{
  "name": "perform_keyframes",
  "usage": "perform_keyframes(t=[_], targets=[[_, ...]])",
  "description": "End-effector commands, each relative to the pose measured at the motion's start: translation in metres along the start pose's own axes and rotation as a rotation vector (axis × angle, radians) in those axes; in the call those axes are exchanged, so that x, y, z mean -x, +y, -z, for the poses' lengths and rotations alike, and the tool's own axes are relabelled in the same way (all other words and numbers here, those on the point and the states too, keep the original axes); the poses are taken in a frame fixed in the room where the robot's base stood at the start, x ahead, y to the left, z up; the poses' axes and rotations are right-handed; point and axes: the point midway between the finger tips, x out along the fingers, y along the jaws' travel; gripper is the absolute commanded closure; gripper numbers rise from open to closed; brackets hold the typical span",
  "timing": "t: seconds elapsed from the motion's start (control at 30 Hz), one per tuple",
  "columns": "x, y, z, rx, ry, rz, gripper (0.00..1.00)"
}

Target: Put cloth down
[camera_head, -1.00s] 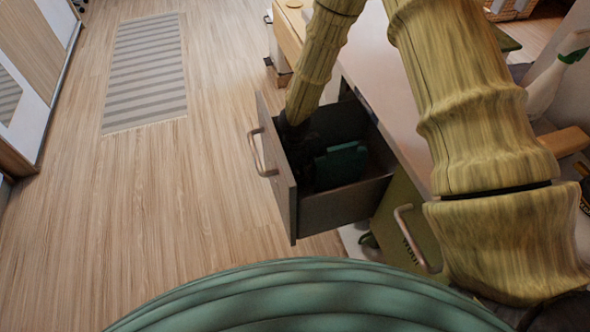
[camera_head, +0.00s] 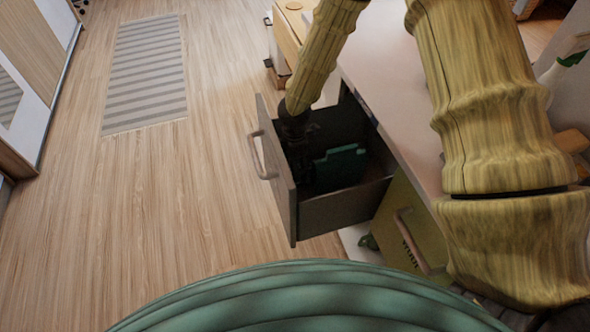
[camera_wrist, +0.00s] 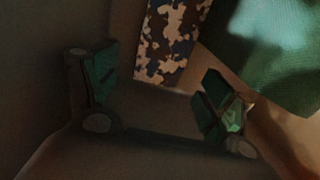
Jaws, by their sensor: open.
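My gripper (camera_wrist: 158,92) is open in the wrist view, its two green-tipped fingers wide apart with nothing between the tips. In the head view my gripper (camera_head: 301,165) reaches down inside the open drawer (camera_head: 345,207), close to its front panel, and is dark and hard to make out. A teal-green folded thing (camera_head: 339,166), possibly the cloth, stands in the drawer to the right of my gripper. A green woven surface (camera_wrist: 268,50) shows at the upper right of the wrist view, behind the right finger. A camouflage-patterned thing (camera_wrist: 172,42) lies beyond the fingertips; I cannot tell what it is.
The drawer front with its handle (camera_head: 262,158) stands out over the wooden floor (camera_head: 165,215). The pale desk top (camera_head: 385,80) is to the right, with a green cabinet door (camera_head: 408,225) below. A striped rug (camera_head: 146,75) lies at the far left on otherwise clear floor.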

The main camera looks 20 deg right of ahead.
Motion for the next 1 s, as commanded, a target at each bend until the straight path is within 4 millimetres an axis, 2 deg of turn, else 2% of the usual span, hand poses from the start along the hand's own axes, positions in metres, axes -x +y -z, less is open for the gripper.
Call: perform_keyframes(t=[0.03, 0.2, 0.4, 0.6, 1.0], targets=[[0.012, 0.001, 0.0, 0.0, 0.001, -0.003, 0.18], [0.041, 0.0, 0.0, -0.001, 0.001, -0.002, 0.18], [0.066, 0.0, 0.0, 0.0, 0.0, -0.001, 0.18], [0.076, -0.001, 0.0, -0.001, 0.001, 0.001, 0.18], [0.077, -0.001, 0.0, 0.0, 0.0, 0.001, 0.18]])
